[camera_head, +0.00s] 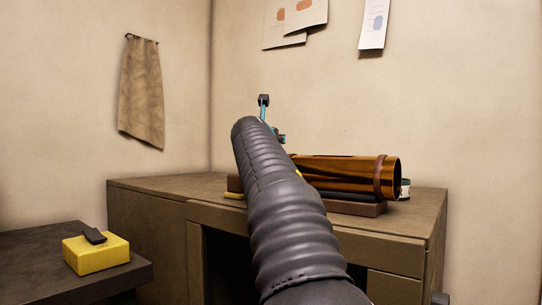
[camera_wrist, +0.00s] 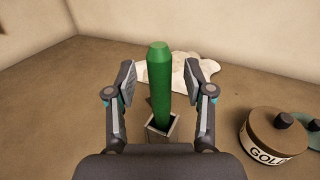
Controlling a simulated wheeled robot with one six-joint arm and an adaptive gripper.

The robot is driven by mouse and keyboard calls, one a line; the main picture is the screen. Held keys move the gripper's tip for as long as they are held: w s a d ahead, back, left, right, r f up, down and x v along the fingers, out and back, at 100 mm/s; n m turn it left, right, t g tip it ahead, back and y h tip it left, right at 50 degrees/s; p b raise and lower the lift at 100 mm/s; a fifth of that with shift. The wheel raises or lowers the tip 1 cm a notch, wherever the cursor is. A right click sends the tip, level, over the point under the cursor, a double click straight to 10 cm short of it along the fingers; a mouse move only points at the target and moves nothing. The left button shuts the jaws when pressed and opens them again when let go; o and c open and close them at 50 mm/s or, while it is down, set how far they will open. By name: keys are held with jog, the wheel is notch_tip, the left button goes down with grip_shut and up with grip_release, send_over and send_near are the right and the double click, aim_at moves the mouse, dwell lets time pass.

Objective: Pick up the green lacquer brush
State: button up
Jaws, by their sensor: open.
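The green lacquer brush (camera_wrist: 159,85) stands almost upright in a small square holder (camera_wrist: 172,126) in the wrist view. Only its thick green handle shows; its lower end is hidden inside the holder. My gripper (camera_wrist: 160,76) is open, with one finger on each side of the handle and a visible gap on both sides. In the head view my arm hides the brush, and only a small part of my gripper (camera_head: 264,102) shows above the arm.
A round brown pot (camera_wrist: 272,138) labelled "GOLD" stands right of the holder, with a green item (camera_wrist: 303,128) behind it. A crumpled white cloth (camera_wrist: 190,70) lies behind the brush. An amber tube (camera_head: 345,173) rests on the cabinet (camera_head: 150,208). A yellow block (camera_head: 95,256) sits at left.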

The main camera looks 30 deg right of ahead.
jog(key=shift+w+d, duration=0.3)
grip_shut()
